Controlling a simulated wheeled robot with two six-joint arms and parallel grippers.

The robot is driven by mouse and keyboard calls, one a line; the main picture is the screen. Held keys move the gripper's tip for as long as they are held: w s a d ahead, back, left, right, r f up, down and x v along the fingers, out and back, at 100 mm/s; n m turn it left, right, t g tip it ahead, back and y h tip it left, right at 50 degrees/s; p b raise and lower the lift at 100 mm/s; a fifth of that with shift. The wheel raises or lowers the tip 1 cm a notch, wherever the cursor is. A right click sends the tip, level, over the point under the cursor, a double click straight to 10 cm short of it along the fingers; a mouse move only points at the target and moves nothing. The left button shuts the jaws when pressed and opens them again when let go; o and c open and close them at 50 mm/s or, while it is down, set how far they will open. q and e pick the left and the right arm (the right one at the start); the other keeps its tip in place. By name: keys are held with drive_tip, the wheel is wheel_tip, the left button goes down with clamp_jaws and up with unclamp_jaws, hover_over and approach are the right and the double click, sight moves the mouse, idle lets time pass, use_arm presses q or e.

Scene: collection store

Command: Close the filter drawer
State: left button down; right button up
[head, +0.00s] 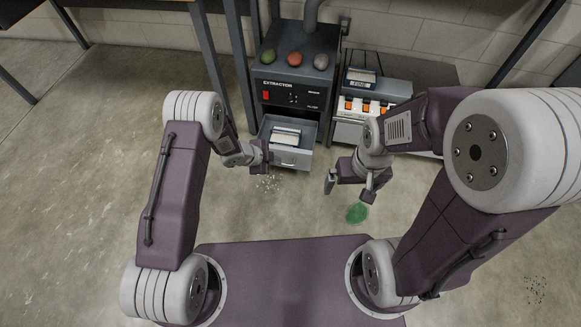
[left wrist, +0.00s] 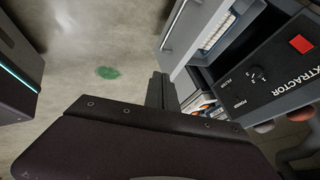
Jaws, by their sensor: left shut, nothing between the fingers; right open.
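The grey filter drawer (head: 292,157) sticks out of the lower front of the dark extractor (head: 275,90), pulled open. A pale filter block (head: 286,136) lies inside it. My left gripper (head: 267,152) is shut and empty, at the drawer's left front corner; I cannot tell whether it touches. In the left wrist view the shut fingers (left wrist: 160,92) are beside the drawer front (left wrist: 184,32), with the filter block (left wrist: 218,30) behind that front. My right gripper (head: 349,184) is open and empty, right of the drawer and in front of the neighbouring unit.
Green, red and grey lumps (head: 294,59) sit on top of the extractor. A unit with orange switches (head: 366,106) stands to its right. A green patch (head: 357,212) and pale specks (head: 268,183) lie on the floor. Floor to the left is mostly clear; a dark post (head: 212,60) stands left of the extractor.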

use_arm(q)
drive_tip(key=shift+d, duration=0.1)
use_arm(e)
drive_tip(key=shift+f, duration=0.1)
use_arm(q)
drive_tip(key=b, duration=0.6)
approach(296, 155)
wheel_tip(296, 155, down, 4)
drive_tip(key=s, duration=0.3)
drive_tip(key=w+d, duration=0.2)
drive_tip(key=w, duration=0.1)
drive_tip(key=shift+w+d+f+b, duration=0.1)
drive_tip(key=shift+w+f+b, duration=0.1)
drive_tip(key=shift+b, duration=0.2)
drive_tip(key=shift+w+d+r, duration=0.1)
drive_tip(key=shift+w+d, duration=0.05)
drive_tip(key=shift+w, duration=0.4)
use_arm(e)
wheel_tip(296, 155, down, 7)
drive_tip(key=shift+f, duration=0.2)
use_arm(q)
drive_tip(key=shift+w+r, duration=0.1)
use_arm(e)
drive_tip(key=shift+r, duration=0.1)
